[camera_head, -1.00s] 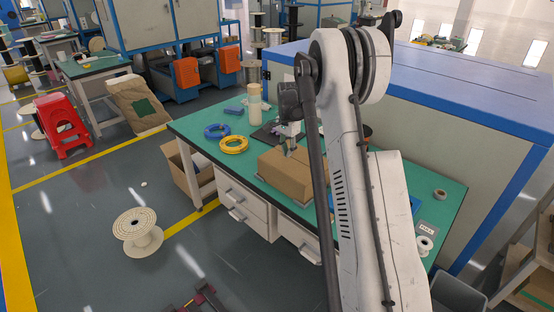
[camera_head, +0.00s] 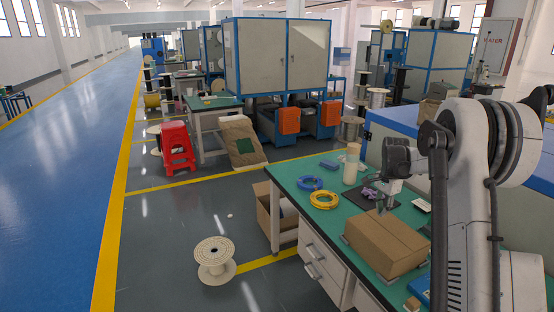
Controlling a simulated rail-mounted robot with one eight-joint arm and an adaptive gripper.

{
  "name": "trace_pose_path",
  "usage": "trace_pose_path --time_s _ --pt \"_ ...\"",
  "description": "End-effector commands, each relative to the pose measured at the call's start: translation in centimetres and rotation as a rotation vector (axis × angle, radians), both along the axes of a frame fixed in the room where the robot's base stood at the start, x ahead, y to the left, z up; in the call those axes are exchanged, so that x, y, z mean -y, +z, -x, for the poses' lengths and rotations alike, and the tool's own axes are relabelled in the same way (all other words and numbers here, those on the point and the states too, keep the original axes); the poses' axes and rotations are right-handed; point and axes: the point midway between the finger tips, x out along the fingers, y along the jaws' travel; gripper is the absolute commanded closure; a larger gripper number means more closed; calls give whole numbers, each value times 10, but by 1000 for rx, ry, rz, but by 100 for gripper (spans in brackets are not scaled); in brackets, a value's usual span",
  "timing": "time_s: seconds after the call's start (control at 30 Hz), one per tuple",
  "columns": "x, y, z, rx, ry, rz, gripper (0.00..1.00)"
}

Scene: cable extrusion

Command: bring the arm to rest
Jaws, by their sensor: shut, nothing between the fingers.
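My arm (camera_head: 466,210), white and grey, rises at the right of the head view and bends over the green-topped workbench (camera_head: 300,180). My gripper (camera_head: 382,208) hangs pointing down at the far edge of a closed brown cardboard box (camera_head: 384,245). It is small in the picture, with its fingers together and nothing seen between them. I cannot tell whether the fingertips touch the box. The arm's own links hide the right part of the bench.
On the bench are a blue cable coil (camera_head: 310,184), a yellow coil (camera_head: 323,200) and a pale cylinder (camera_head: 351,165). A cream spool (camera_head: 215,260) and an open carton (camera_head: 265,212) stand on the floor. A red stool (camera_head: 177,147) is farther back. The blue aisle at left is clear.

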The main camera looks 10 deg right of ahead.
Motion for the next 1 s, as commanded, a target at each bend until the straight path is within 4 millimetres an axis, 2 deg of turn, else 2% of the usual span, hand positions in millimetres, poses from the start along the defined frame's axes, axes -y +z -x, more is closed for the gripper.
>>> trace_pose_path --time_s 0.17,0.47,0.7,1.0 --pt "-21 26 9 26 61 12 100" --pt "-82 93 44 108 253 52 100" --pt "-128 135 84 173 408 91 100" --pt "-182 169 145 253 599 145 100"
